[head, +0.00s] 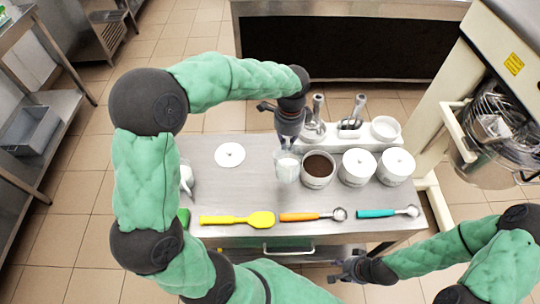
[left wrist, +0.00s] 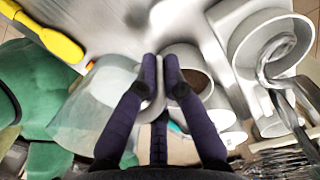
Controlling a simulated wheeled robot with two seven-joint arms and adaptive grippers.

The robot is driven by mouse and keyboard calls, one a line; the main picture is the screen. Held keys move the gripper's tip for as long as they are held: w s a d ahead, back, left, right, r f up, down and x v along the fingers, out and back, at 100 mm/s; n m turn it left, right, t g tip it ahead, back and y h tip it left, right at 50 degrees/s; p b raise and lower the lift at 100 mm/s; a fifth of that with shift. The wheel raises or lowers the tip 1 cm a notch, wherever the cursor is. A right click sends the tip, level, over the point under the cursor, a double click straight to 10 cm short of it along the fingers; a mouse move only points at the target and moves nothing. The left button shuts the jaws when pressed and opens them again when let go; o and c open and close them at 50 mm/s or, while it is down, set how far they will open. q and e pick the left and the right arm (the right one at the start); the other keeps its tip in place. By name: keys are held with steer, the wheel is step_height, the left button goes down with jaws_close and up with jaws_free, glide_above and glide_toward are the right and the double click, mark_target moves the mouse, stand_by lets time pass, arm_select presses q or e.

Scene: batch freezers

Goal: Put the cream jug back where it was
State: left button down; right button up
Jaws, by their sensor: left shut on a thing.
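The clear cream jug (head: 286,168) with white contents is at the middle of the steel table, left of the brown-filled tub. My left gripper (head: 287,143) comes down over it from behind. In the left wrist view the fingers (left wrist: 160,75) are closed together beside the see-through jug (left wrist: 95,108), gripping what looks like its handle. I cannot tell whether the jug's base touches the table. My right gripper (head: 344,272) is below the table's front edge, away from the jug; its fingers are too small to read.
A white tub with brown contents (head: 318,182) and lidded tubs (head: 357,167) stand right of the jug. A lid (head: 230,154) lies left. A yellow spatula (head: 237,219) and scoops (head: 310,216) line the front. A utensil holder (head: 345,142) is behind. Another white-filled vessel (head: 187,177) is left.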

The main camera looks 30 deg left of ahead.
arm_select(q)
steer(key=a+f+b, duration=0.1)
steer(key=a+f, duration=0.1)
steer(key=f, duration=0.1)
steer(key=a+f+b, duration=0.1)
steer(key=a+f, duration=0.1)
steer(key=f, duration=0.1)
steer(key=a+f+b, duration=0.1)
steer(key=a+f, duration=0.1)
steer(key=f, duration=0.1)
steer(key=shift+b, duration=0.3)
steer(key=shift+w+f, duration=0.1)
steer(key=shift+f, duration=0.1)
steer(key=shift+f, duration=0.2)
steer(key=c, duration=1.4)
jaws_free()
steer(key=shift+o, duration=0.3)
step_height(320, 180, up, 12)
steer(key=p, duration=0.4)
steer(key=shift+r, duration=0.2)
steer(key=shift+w, duration=0.1)
